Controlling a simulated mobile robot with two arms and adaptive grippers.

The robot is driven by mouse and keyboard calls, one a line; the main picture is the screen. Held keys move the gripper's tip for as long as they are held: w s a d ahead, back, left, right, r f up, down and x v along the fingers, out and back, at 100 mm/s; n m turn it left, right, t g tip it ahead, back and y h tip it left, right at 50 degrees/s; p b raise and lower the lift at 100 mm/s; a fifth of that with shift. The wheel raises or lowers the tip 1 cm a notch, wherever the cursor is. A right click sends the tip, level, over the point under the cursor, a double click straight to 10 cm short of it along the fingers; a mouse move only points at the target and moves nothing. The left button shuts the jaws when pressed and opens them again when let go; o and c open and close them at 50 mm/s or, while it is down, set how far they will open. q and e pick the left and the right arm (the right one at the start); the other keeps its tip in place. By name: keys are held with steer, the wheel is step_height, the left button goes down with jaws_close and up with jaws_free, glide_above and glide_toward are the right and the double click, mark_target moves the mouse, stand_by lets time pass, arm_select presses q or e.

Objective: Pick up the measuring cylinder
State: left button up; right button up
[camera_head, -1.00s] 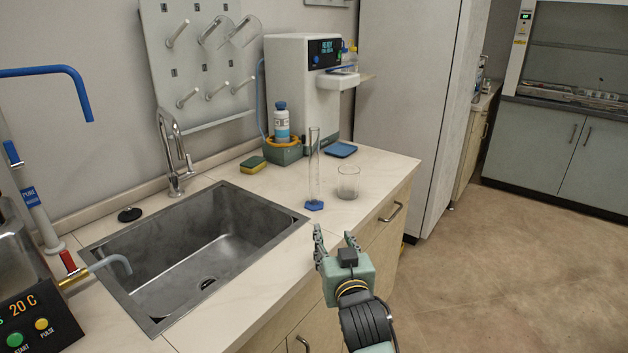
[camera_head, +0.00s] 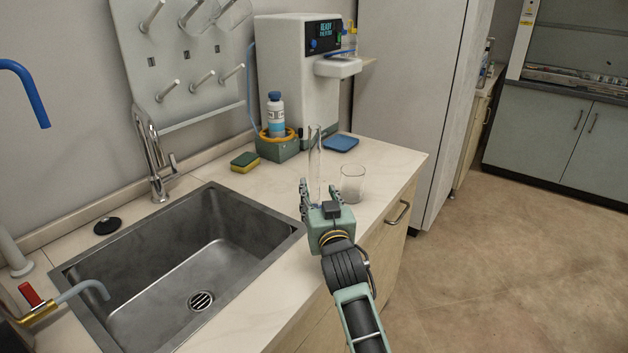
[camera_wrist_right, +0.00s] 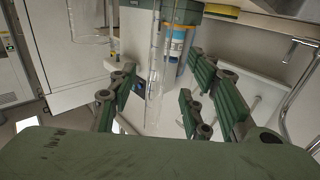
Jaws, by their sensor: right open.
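The measuring cylinder (camera_head: 315,155) is a tall, thin, clear tube standing upright on the counter. My right gripper (camera_head: 319,190) is open at its near side, low down, and hides most of its base in the head view. In the right wrist view the cylinder (camera_wrist_right: 156,62) shows between the spread fingers of the right gripper (camera_wrist_right: 158,92); I see no finger clearly closed on it. My left gripper is not in view.
A clear beaker (camera_head: 352,184) stands close to the right of the cylinder. Behind are a blue tray (camera_head: 341,143), a bottle (camera_head: 276,118) in a green holder, a sponge (camera_head: 245,162) and a white machine (camera_head: 290,60). The sink (camera_head: 190,262) lies left.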

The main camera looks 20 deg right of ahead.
mark_target(316, 184)
steer(key=shift+w+d, duration=0.15)
steer(key=shift+w, duration=0.9)
steer(key=shift+w+f, duration=0.15)
steer(key=shift+w, duration=0.1)
steer(key=w, duration=0.4)
steer(key=shift+w+d+f+p, duration=0.1)
steer(key=shift+w+d+p, duration=0.1)
steer(key=shift+d+p, duration=0.15)
steer(key=shift+w+d, duration=0.1)
steer(key=shift+w, duration=0.2)
steer(key=shift+c, duration=0.7)
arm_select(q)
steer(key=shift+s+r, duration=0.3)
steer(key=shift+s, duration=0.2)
arm_select(e)
jaws_close()
